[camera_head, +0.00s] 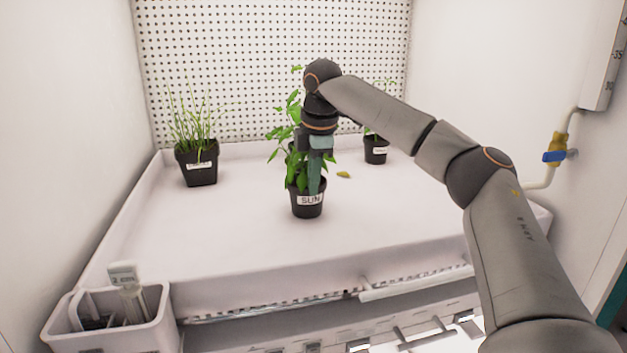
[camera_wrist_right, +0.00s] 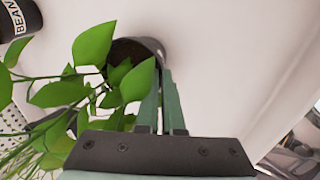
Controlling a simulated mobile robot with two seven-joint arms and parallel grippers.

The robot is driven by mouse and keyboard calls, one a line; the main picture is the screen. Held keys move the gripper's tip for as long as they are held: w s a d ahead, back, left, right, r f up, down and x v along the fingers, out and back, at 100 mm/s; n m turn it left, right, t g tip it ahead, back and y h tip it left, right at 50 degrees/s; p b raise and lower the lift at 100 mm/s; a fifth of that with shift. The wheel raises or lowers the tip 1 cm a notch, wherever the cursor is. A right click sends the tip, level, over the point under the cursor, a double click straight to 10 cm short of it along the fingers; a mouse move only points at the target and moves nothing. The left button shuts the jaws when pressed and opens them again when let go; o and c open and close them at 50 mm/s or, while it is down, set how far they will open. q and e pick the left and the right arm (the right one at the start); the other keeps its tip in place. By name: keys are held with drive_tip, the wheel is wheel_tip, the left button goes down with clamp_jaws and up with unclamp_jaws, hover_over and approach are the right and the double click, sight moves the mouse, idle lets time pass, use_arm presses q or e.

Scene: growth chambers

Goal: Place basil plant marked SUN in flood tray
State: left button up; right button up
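The basil plant in a black pot labelled SUN (camera_head: 307,205) is upright over the middle of the white flood tray (camera_head: 240,265). I cannot tell whether the pot's base touches the tray floor. My right gripper (camera_head: 314,190) comes down from above at the pot's rim, partly among the leaves. In the right wrist view, the pot (camera_wrist_right: 150,47) is at the top centre and green leaves cover its left side. The two green fingers (camera_wrist_right: 162,100) are close together at the rim, one on each side of the pot wall. My left gripper is not in view.
A chive-like plant pot (camera_head: 198,165) stands at the tray's back left. Another small pot (camera_head: 376,152) is at the back right. A yellowish leaf (camera_head: 343,175) lies on the tray. A white caddy (camera_head: 110,320) hangs at the front left. The tray's front and left are clear.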

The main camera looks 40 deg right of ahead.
drive_tip(key=o, duration=0.4)
drive_tip(key=v, duration=1.2)
drive_tip(key=shift+r, duration=0.15)
